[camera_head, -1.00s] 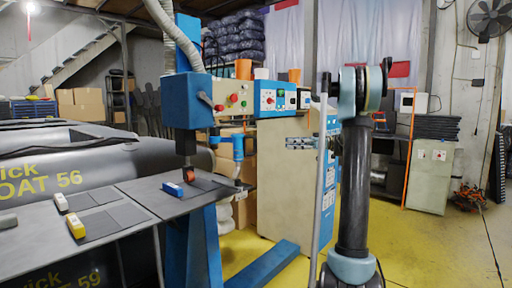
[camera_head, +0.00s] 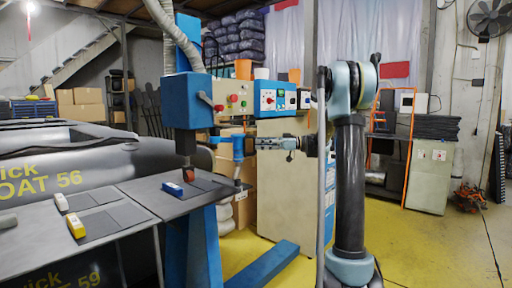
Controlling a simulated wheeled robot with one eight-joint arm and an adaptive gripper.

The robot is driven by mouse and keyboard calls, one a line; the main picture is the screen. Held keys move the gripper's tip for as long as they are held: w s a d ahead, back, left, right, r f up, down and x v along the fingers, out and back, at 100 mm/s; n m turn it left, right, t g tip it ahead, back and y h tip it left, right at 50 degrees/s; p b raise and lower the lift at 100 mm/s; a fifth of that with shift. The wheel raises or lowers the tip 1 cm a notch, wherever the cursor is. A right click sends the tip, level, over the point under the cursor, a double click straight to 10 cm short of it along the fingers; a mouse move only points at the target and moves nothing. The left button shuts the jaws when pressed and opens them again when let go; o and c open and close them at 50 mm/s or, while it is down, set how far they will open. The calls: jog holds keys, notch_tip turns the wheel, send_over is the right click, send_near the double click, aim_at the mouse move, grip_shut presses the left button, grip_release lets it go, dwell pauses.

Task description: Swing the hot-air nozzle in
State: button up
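The hot-air nozzle unit is a blue arm with an upright blue cylinder (camera_head: 238,148) on the right side of the blue welding machine (camera_head: 187,101). A thin grey nozzle (camera_head: 238,182) hangs below it near the right edge of the machine's table. My gripper (camera_head: 250,144) points left, with its fingertips at the right side of the blue cylinder. It overlaps the cylinder's edge in view; I cannot tell whether the fingers touch or close on it. The small roller (camera_head: 188,174) under the machine's head stands left of the nozzle.
The grey table (camera_head: 140,191) carries dark sheets, a blue-and-white block (camera_head: 172,189) and a yellow-and-white block (camera_head: 75,225). A control panel (camera_head: 232,97) with buttons is above my gripper. A beige cabinet (camera_head: 282,200) stands behind it.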

jog(key=shift+s+a, duration=0.2)
jog(key=shift+a, duration=1.3)
